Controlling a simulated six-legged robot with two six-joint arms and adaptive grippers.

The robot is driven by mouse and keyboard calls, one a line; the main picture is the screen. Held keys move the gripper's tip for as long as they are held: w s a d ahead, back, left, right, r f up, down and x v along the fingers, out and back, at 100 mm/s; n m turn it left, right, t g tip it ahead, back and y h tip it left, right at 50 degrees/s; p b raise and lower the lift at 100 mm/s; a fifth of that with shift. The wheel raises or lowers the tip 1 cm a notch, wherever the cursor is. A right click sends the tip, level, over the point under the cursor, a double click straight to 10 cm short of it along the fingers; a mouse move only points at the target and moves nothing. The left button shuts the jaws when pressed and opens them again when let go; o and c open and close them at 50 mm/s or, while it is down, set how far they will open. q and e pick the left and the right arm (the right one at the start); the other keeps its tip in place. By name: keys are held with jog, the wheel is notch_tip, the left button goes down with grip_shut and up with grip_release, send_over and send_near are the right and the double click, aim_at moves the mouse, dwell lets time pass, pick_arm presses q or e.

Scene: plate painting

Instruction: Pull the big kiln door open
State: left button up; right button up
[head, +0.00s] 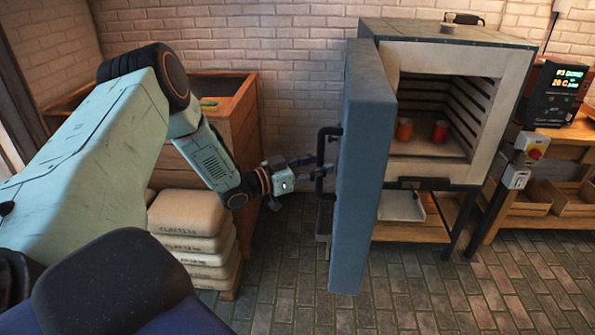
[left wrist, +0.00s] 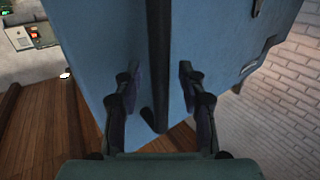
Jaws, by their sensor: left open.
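The kiln (head: 445,105) stands at the back right in the head view. Its big blue door (head: 362,165) is swung wide open on the left side, seen nearly edge-on, and the chamber shows. A black bar handle (head: 322,165) is on the door's left face. My left gripper (head: 304,164) is at the handle's level, just left of it. In the left wrist view the open fingers (left wrist: 158,85) are on either side of the dark handle bar (left wrist: 160,60), with gaps visible on both sides. The blue door also fills that view (left wrist: 100,50). My right gripper is not in view.
A lit control box (head: 555,92) is on the right. Stacked clay bags (head: 190,222) and a wooden crate (head: 240,115) are on the left. The brick floor (head: 290,285) before the door is clear.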

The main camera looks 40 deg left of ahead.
pick_arm(q)
jog(key=v, duration=1)
jog(key=shift+s, duration=0.35)
jog(key=shift+s, duration=0.2)
jog(key=shift+w+a, duration=0.1)
jog(key=shift+w, duration=0.05)
